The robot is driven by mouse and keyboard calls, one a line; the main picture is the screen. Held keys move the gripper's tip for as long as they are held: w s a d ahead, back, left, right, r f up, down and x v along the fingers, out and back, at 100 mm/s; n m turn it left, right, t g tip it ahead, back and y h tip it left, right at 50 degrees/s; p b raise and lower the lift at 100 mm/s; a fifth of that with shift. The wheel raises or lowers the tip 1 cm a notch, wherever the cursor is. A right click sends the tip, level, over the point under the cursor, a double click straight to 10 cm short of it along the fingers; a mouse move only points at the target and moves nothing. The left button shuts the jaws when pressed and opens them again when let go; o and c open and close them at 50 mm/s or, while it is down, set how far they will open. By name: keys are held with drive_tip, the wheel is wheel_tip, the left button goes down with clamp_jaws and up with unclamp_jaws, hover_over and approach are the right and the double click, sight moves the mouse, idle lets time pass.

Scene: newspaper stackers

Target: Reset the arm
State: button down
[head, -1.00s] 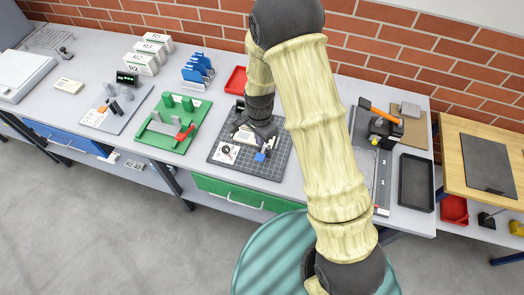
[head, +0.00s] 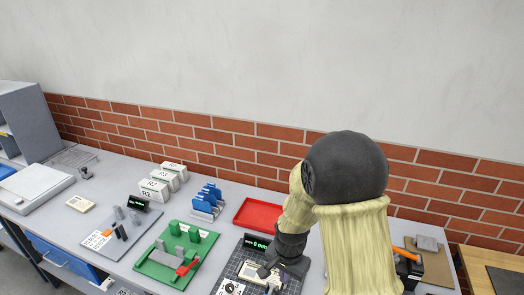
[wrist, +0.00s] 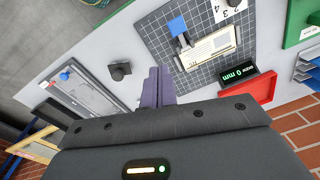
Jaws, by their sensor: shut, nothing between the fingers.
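My gripper (wrist: 158,86) shows in the wrist view with its purple-grey fingers together and nothing between them. It is above the bench, off the edge of the dark gridded mat (wrist: 165,58). A cream block with a printed label (wrist: 208,48) lies on the mat, apart from the fingers, beside a small blue piece (wrist: 178,26). In the head view my arm rises at the right of centre, and its dark wrist is low over the gridded mat (head: 232,268). The fingertips are not clear there.
A red tray (head: 240,214), blue rack (head: 207,201), green fixture (head: 150,268) and white labelled boxes (head: 154,190) stand on the bench. A black display (wrist: 232,86) sits beside the mat. A black knob (wrist: 119,70) stands near the fingers. A brick wall (head: 230,143) runs behind.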

drive_tip(key=s+d+r+n+t+b, duration=0.1)
drive_tip(key=s+d+r+n+b, duration=0.1)
drive_tip(key=s+d+n, duration=0.1)
drive_tip(key=s+d+r+n+b, duration=0.2)
drive_tip(key=s+d+r+n, duration=0.1)
drive_tip(key=s+d, duration=0.3)
drive_tip(key=shift+s+r+n+t, duration=0.3)
drive_tip(key=shift+s+n+t, duration=0.15)
drive_tip(key=shift+s, duration=0.3)
idle(1.7)
